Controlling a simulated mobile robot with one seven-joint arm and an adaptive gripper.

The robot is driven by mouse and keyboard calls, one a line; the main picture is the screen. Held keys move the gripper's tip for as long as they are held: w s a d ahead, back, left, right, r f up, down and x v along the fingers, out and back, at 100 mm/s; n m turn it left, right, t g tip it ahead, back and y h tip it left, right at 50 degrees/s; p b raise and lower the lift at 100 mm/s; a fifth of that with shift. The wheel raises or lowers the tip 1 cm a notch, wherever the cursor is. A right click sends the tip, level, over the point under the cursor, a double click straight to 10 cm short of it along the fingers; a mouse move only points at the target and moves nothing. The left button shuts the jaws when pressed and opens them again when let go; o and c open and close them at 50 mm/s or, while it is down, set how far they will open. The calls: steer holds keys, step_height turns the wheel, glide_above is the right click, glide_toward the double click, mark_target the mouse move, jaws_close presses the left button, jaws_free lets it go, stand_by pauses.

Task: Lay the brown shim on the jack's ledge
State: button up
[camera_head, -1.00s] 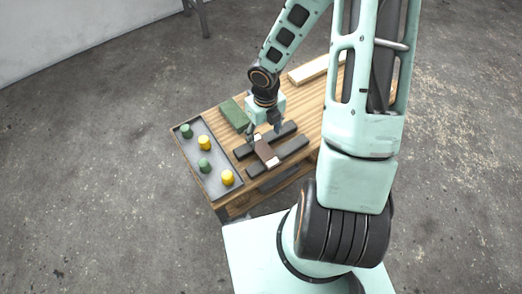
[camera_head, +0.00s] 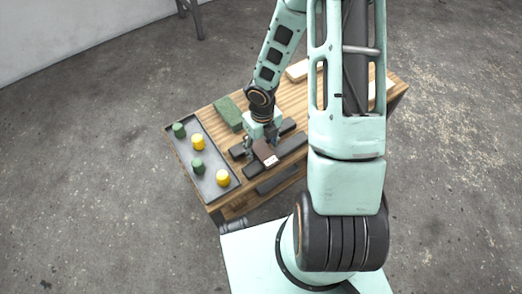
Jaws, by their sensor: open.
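The brown shim (camera_head: 265,152) lies over the dark bars near the front of the wooden bench, with a pale patch at its near end. My gripper (camera_head: 261,145) points down over it. Its fingers are apart, one on each side of the shim, and it looks low and close. I cannot tell whether they touch it. The shim's far end is hidden under my gripper. Two dark bars (camera_head: 290,146) lie side by side under and beside the shim. I cannot make out the jack or its ledge for certain.
A grey tray (camera_head: 208,160) on the left holds green and yellow pegs. A green block (camera_head: 228,113) lies behind my gripper. Pale wood pieces (camera_head: 299,70) lie at the back of the bench (camera_head: 290,99). My arm hides part of its right side.

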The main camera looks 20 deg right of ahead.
steer(key=c, duration=1.4)
steer(key=shift+o, duration=0.2)
steer(key=shift+r, duration=0.25)
